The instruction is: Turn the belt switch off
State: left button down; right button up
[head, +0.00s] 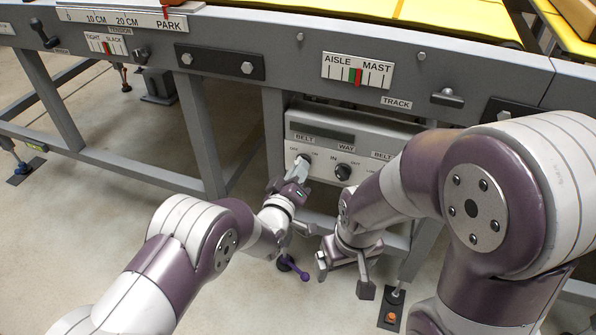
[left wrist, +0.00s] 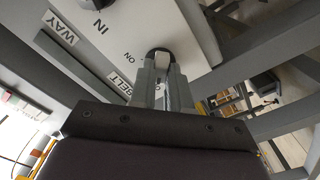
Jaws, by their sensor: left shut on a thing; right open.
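The belt switch (left wrist: 161,57) is a knob with a dark ring and a pale grip, under the BELT label on a light grey control box (head: 325,122). My left gripper (head: 302,164) is at the switch, its fingers closed on the pale grip; the fingers also show in the left wrist view (left wrist: 164,82). In the head view the fingers mostly cover the switch, with OFF to its upper left and ON to its right. I cannot tell which mark it points to. My right gripper (head: 344,276) is open and empty, below the box.
A black WAY knob (head: 343,172) sits right of the belt switch on the same box. The grey conveyor frame (head: 285,65) runs above. A purple ball-ended lever (head: 303,276) is low, left of my right gripper. Concrete floor (head: 120,215) is open at left.

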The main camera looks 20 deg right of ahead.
pick_arm(q)
jog(key=shift+f, duration=0.1)
dwell(0.3)
jog(key=c, duration=1.1)
grip_release()
jog(key=p+v, duration=0.4)
jog(key=v, duration=0.8)
jog(key=shift+s+a, duration=0.25)
jog(key=shift+s, duration=0.05)
